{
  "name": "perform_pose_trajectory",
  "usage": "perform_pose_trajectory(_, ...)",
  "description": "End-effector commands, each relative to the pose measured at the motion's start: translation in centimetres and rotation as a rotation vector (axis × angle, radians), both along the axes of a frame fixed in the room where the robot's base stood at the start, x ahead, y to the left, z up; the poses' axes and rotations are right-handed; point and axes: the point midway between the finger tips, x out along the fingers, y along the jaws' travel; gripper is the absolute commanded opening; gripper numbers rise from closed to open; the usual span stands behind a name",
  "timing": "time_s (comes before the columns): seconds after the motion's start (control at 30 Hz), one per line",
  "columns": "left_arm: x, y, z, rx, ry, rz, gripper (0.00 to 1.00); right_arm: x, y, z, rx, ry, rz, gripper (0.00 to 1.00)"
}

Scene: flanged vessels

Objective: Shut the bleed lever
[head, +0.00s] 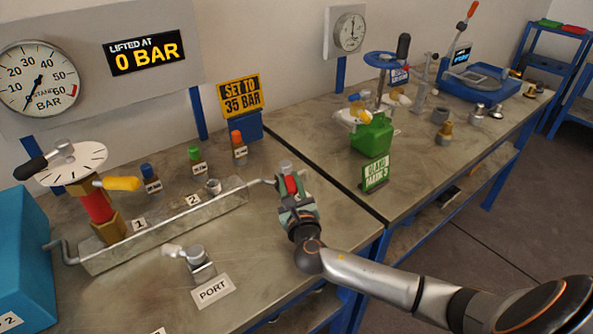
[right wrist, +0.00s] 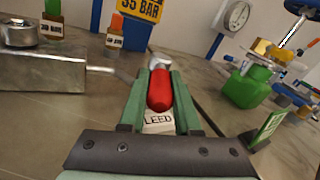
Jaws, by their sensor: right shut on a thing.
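The bleed lever has a red handle (head: 292,184); it also shows in the right wrist view (right wrist: 160,90). It sits on a pale metal fitting (right wrist: 160,61) at the right end of the bench. My right gripper (head: 291,192) is shut on the red handle, with a green finger on each side of it in the right wrist view. A white label (right wrist: 158,121) reading "LEED", its first letter hidden, lies under the handle. My fingers hide part of the lever in the head view. My left gripper is not in view.
A long metal trough (head: 165,228) runs left of my right gripper, its thin pipe ending near the lever. A "PORT" label (head: 213,290) and a small valve (head: 198,262) stand in front. A green container (head: 372,136) is on the right bench, behind a green sign (head: 376,174).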

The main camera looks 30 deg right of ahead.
Motion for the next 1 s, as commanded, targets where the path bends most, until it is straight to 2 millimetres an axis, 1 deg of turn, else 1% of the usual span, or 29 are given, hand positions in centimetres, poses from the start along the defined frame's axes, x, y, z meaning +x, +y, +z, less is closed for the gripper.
perform_pose_trajectory(0.03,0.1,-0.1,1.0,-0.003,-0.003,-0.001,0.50,0.2,0.7,0.3,0.009,0.002,-0.045,0.00)
perform_pose_trajectory(0.13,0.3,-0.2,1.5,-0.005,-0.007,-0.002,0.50,0.5,1.2,0.2,0.008,0.000,-0.140,0.00)
perform_pose_trajectory(0.27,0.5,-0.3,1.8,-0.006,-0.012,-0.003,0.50,0.9,1.9,0.1,0.005,0.000,-0.258,0.00)
perform_pose_trajectory(0.6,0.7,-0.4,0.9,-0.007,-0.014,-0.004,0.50,2.0,2.9,-0.1,0.003,-0.002,-0.500,0.00)
perform_pose_trajectory(0.8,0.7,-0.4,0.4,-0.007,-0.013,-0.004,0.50,2.4,3.2,-0.1,0.001,-0.003,-0.580,0.00)
perform_pose_trajectory(1.0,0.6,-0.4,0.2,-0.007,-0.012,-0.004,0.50,2.5,3.2,0.0,0.001,-0.004,-0.616,0.00)
